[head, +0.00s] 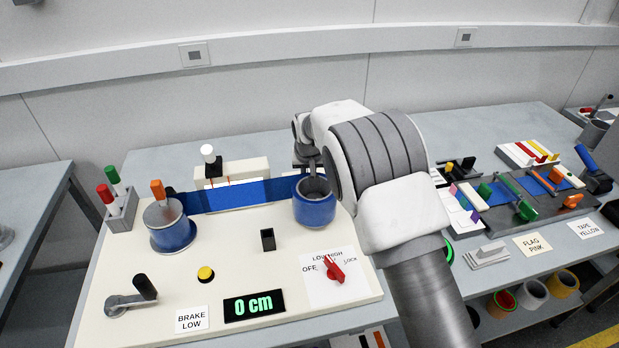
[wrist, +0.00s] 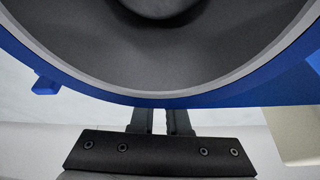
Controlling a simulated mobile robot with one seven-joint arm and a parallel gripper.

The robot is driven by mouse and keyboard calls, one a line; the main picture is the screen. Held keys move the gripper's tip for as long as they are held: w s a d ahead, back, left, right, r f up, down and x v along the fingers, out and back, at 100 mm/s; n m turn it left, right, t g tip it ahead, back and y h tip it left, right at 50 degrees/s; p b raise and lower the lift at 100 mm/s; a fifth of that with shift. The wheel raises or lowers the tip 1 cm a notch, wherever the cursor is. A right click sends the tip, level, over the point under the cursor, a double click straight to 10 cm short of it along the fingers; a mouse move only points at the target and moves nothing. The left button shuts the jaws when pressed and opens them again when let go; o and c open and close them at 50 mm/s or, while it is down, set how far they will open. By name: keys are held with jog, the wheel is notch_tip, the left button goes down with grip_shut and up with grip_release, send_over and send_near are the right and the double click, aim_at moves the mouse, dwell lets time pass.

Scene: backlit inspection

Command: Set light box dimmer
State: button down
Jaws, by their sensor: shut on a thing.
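A red dial (head: 335,272) stands on a white plate at the front right of the cream board, marked OFF, LOW, HIGH and LOCK. Its tip points up and left, near LOW. A low cream box (head: 255,166), seemingly the light box, stands behind the blue strip. My gripper is at the right blue reel (head: 315,213), largely behind my arm in the head view. In the wrist view the fingers (wrist: 167,118) are close together at the edge of this reel (wrist: 160,101). The reel's rim hides the fingertips and the exact grip.
The blue strip (head: 230,196) runs to the left reel (head: 172,230), which has an orange handle. A crank (head: 130,297), yellow button (head: 206,274), black block (head: 267,239) and "0 cm" display (head: 253,305) sit on the board. Tools crowd the right table.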

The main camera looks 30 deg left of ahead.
jog(key=m, duration=0.2)
jog(key=m+h, duration=0.2)
jog(key=m, duration=0.1)
jog(key=shift+s+a+m+t, duration=0.1)
jog(key=shift+a+m+t, duration=0.2)
jog(key=shift+a, duration=0.05)
jog(key=shift+a+m+h, duration=0.2)
jog(key=shift+m+h, duration=0.7)
jog(key=shift+m, duration=1.3)
jog(key=c, duration=0.9)
grip_release()
jog(key=v, duration=1.7)
jog(key=shift+w+r+p, duration=0.2)
jog(key=shift+r+p, duration=0.1)
jog(key=shift+p, duration=0.05)
